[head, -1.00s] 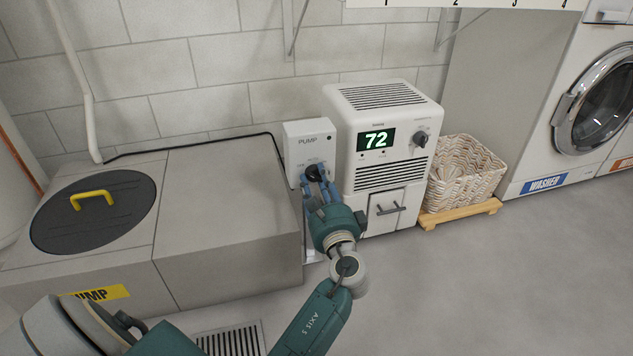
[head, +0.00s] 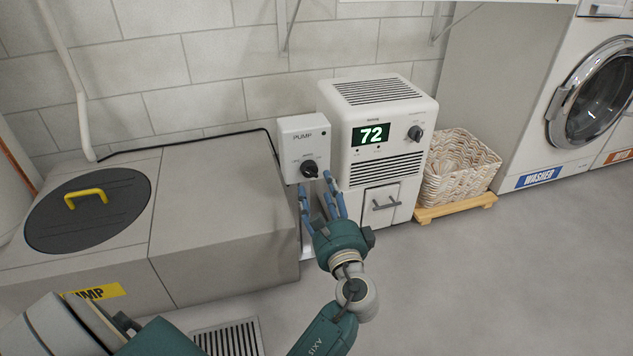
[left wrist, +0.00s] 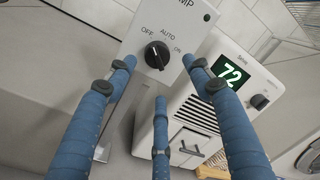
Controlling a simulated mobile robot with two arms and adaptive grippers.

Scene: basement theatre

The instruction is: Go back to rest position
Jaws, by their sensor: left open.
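My left gripper (head: 318,190) is open and empty, with its blue fingers spread, just below and in front of the pump box's knob. In the left wrist view its fingertips (left wrist: 158,75) are apart, with nothing between them. The white pump box (head: 302,135) is on the grey block wall and carries a black rotary knob (head: 309,169). In the left wrist view the knob (left wrist: 157,55) stands clear of the fingers, with the labels OFF, AUTO and ON around it. I cannot tell for sure which label it points to. My right gripper is not in view.
A white dehumidifier (head: 375,140) reading 72 stands right of the pump box. A wicker basket (head: 458,170) sits on a wooden stand. The grey sump block (head: 215,215) with a black lid (head: 88,225) is at left. The floor (head: 480,280) at right is clear.

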